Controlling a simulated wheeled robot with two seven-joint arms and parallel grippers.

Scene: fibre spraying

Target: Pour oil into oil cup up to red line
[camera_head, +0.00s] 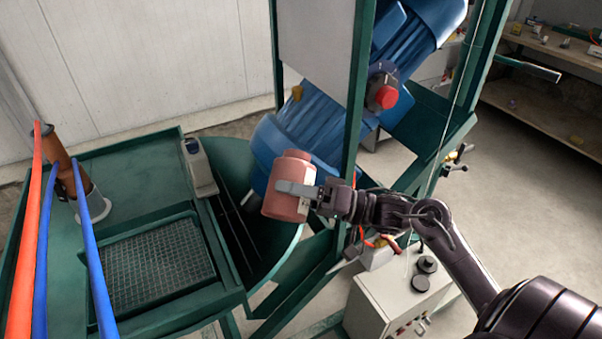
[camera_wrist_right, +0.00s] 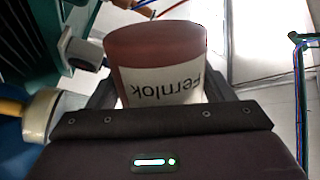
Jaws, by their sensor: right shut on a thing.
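A reddish-pink bottle (camera_head: 288,205) with a short cap hangs in the air, close to upright, beside the blue machine body. My right gripper (camera_head: 296,189) is shut around its side. In the right wrist view the bottle (camera_wrist_right: 162,55) fills the space between the fingers of the right gripper (camera_wrist_right: 160,95), and its white label reads upside down. My left gripper is not in view.
A green machine frame (camera_head: 352,120) carries a blue motor-like body (camera_head: 310,125) and a red knob (camera_head: 387,97). A green bench with a mesh tray (camera_head: 158,268) stands at left, with red and blue hoses. A white control box (camera_head: 390,305) stands below the arm.

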